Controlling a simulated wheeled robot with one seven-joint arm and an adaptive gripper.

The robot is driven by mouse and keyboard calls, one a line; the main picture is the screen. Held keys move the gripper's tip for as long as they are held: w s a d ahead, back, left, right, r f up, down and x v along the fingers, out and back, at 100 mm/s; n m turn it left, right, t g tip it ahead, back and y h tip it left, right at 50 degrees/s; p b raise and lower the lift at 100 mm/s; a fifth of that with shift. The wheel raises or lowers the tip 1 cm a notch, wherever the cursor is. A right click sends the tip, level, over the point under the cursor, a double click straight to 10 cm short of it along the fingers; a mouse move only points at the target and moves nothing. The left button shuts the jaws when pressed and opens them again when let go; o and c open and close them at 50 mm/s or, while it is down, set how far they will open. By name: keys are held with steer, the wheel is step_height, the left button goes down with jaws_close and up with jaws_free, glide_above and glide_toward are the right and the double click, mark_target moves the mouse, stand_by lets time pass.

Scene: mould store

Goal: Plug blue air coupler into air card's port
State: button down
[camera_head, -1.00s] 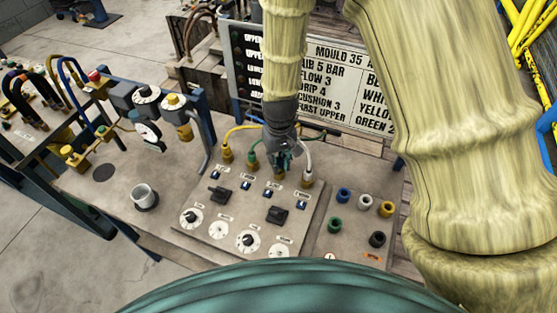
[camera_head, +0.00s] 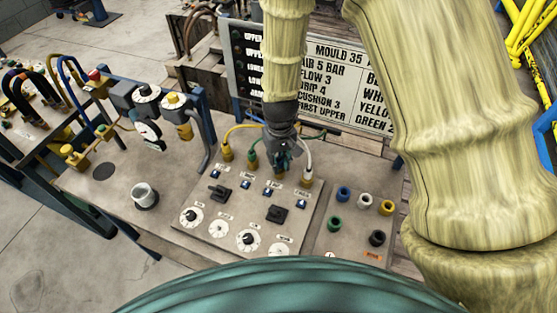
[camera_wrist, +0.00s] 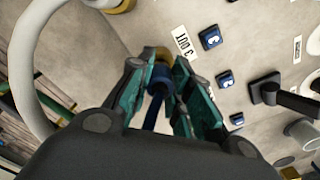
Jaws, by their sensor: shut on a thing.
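My gripper (camera_head: 282,163) is over the back row of ports on the grey panel. In the wrist view my gripper (camera_wrist: 160,88) is shut on the blue air coupler (camera_wrist: 160,76), with its blue hose (camera_wrist: 152,112) running back between the fingers. A brass port (camera_wrist: 163,54) is directly beyond the coupler, beside a label reading "3 OUT". The coupler is lined up with this port and seems to meet it; I cannot tell how deep it sits. The card (camera_head: 345,85) behind shows "AIR 5 BAR"; my arm and the frame hide parts of its text, including the blue line's number.
Yellow (camera_head: 227,152), green (camera_head: 252,160) and white (camera_head: 306,176) couplers sit on neighbouring ports, their hoses arching close to my gripper. Black lever knobs (camera_head: 276,213) and dials are in front. Coloured sockets (camera_head: 344,194) are at right. A cup (camera_head: 145,195) stands at left.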

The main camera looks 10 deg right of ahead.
mark_target(279, 159)
steer(key=shift+f, duration=0.35)
stand_by(0.3)
steer(key=c, duration=0.8)
jaws_free()
steer(key=shift+r, duration=0.1)
steer(key=shift+r+p, duration=2.8)
steer(key=shift+r, duration=0.9)
